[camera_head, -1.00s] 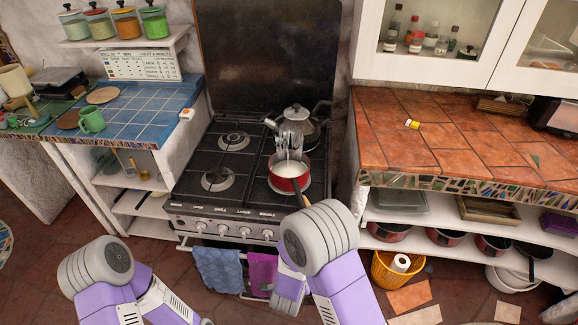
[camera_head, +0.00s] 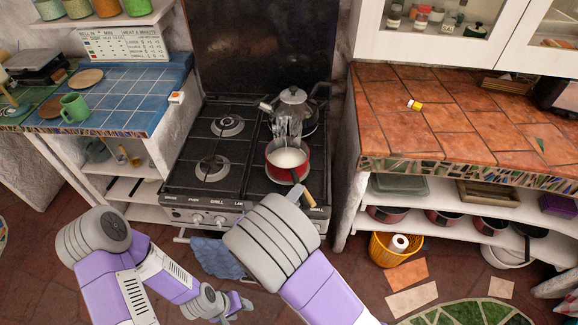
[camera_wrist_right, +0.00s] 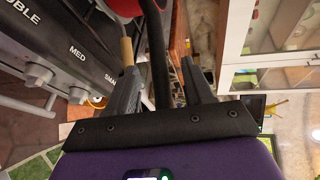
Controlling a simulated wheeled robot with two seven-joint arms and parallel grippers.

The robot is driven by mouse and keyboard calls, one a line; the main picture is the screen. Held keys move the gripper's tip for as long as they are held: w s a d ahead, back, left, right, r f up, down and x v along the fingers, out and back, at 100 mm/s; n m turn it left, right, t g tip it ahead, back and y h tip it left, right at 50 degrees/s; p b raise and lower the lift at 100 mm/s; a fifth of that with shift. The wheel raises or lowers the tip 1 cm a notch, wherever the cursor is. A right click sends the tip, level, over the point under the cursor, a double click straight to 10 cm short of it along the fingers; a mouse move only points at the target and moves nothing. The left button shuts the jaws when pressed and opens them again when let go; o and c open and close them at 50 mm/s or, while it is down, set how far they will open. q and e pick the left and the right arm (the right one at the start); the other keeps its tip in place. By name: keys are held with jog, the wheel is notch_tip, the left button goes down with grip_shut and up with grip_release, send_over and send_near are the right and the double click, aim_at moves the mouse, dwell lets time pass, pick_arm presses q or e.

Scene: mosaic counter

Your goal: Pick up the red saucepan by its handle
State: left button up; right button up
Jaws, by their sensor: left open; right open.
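The red saucepan (camera_head: 289,160) stands on the front right burner with white liquid in it. Its wooden-tipped handle (camera_head: 308,196) points toward me over the stove's front edge. In the right wrist view, a bit of red pan (camera_wrist_right: 124,7) shows at the top and the wooden handle (camera_wrist_right: 127,48) lies beside the left-hand finger. My right gripper (camera_wrist_right: 162,88) is open below the pan, its fingers apart and not closed on the handle. My left gripper (camera_head: 240,304) is low, in front of the stove, away from the pan.
The black stove (camera_head: 205,205) has front knobs. A silver kettle (camera_head: 291,98) stands directly behind the saucepan. A blue-tiled counter (camera_head: 140,95) is on the left and a terracotta-tiled counter (camera_head: 440,130) on the right. A blue towel (camera_head: 215,257) hangs from the stove's front rail.

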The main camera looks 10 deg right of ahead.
aim_at(293, 175)
jog(key=shift+x, duration=1.75)
jog(key=shift+s+d, duration=0.15)
jog(key=shift+c, duration=0.2)
grip_shut()
jog(key=shift+r, duration=0.15)
